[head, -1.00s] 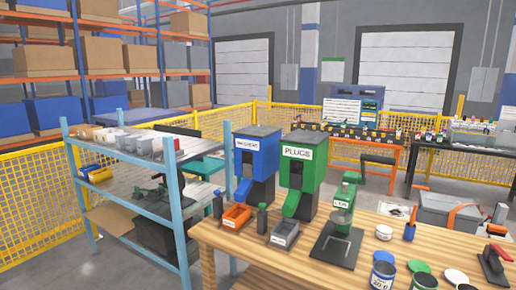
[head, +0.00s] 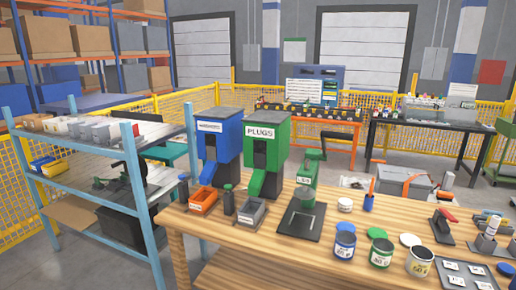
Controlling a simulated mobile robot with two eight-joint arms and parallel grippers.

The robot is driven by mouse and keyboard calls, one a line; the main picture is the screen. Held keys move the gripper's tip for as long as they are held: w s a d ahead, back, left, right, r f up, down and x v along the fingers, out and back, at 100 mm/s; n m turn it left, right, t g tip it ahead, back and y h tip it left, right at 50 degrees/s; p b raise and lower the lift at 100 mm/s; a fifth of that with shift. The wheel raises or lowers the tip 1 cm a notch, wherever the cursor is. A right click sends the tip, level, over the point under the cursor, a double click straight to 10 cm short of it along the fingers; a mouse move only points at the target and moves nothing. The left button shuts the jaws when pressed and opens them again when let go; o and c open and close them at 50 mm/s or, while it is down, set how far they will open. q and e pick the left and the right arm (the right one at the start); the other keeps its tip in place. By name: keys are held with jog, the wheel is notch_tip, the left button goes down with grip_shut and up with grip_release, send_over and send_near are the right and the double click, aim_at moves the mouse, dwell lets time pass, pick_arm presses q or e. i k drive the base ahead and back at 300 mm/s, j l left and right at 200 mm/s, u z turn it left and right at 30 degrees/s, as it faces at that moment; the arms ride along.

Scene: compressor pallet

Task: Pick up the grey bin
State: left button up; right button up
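A small grey bin (head: 251,213) sits on the wooden workbench (head: 300,258), below the chute of the green PLUGS dispenser (head: 264,150). An orange bin (head: 204,201) sits to its left, below the blue dispenser (head: 220,145). A dark bottle (head: 228,199) stands between the two bins. Several other small grey bins (head: 102,131) stand in a row on the top of the blue shelf rack at the left. Neither of my grippers is in view.
A green press (head: 308,180) on a dark plate (head: 303,218) stands right of the grey bin. Several cans (head: 345,240) and a red-handled tool (head: 443,222) are on the bench's right part. The blue rack (head: 143,205) stands left of the bench.

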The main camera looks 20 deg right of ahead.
aim_at(252, 212)
jog(key=i+l+u, duration=0.15)
jog(key=i, duration=0.35)
jog(key=i+l+u, duration=0.15)
jog(key=i, duration=0.35)
jog(key=i+l+u, duration=0.1)
jog(key=i+l, duration=0.25)
jog(key=i, duration=0.15)
